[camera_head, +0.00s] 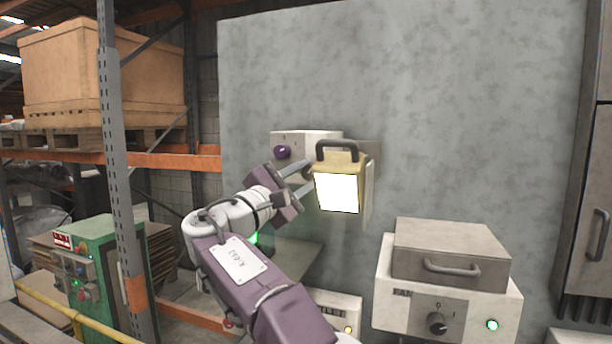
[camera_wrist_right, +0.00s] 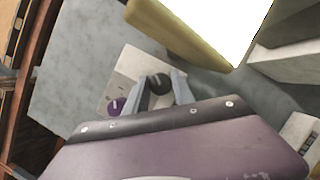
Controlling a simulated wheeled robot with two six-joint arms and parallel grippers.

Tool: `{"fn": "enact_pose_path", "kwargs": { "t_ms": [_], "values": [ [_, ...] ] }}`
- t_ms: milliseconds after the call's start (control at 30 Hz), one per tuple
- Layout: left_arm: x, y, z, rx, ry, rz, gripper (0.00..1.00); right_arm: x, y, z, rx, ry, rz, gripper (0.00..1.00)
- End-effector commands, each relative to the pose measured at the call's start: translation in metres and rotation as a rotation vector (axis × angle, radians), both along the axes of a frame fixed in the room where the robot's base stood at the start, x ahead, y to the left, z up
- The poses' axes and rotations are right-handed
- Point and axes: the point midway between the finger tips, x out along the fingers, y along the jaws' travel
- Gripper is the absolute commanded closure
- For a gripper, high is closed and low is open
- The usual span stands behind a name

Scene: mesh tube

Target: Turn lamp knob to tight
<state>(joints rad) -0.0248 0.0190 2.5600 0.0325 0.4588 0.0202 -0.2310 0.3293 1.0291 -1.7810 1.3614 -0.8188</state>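The lamp (camera_head: 338,187) is a yellow box with a black handle on the wall, and its face glows white. It also shows at the top of the right wrist view (camera_wrist_right: 215,25). A pale control box (camera_head: 318,136) sits behind it. A purple knob (camera_head: 281,152) is on the box's left; it also shows in the right wrist view (camera_wrist_right: 116,105). A dark round knob (camera_wrist_right: 158,84) on the same box lies between my right gripper's fingertips (camera_wrist_right: 162,80). The right gripper (camera_head: 305,176) is open around it; contact cannot be told. My left gripper is out of view.
A fan box (camera_head: 447,290) with a dark dial, a green light and a handled cover is at lower right. A partly hidden box (camera_head: 340,302) is low behind my arm. Metal shelving (camera_head: 118,180) and a green machine (camera_head: 100,270) stand left. The upper wall is bare.

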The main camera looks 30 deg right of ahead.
Motion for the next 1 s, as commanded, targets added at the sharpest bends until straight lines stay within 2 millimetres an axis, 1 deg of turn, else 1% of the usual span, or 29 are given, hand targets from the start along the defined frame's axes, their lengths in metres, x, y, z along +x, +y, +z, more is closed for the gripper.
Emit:
{"fn": "enact_pose_path", "kwargs": {
  "t_ms": [33,300,367,467,600,733,833,1000],
  "values": [
    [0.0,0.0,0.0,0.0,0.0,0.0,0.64,0.001,0.0,-0.003,0.004,0.005,0.001,0.61],
    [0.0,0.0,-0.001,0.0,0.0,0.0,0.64,0.001,0.0,-0.001,0.001,0.003,0.0,0.61],
    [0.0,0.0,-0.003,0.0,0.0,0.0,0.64,0.0,0.003,-0.003,0.001,0.002,0.001,0.61],
    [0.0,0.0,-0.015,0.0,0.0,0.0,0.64,-0.006,0.018,-0.011,0.001,0.0,0.005,0.61],
    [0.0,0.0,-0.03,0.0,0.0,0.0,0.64,-0.017,0.047,-0.02,0.001,0.002,0.007,0.61],
    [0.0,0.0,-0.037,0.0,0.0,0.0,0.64,-0.026,0.069,-0.024,0.002,0.005,0.006,0.61],
    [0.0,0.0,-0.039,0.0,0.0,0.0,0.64,-0.03,0.078,-0.025,0.001,0.003,0.003,0.61],
    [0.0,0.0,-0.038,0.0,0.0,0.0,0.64,-0.032,0.081,-0.024,0.002,0.004,0.0,0.61]
  ]
}}
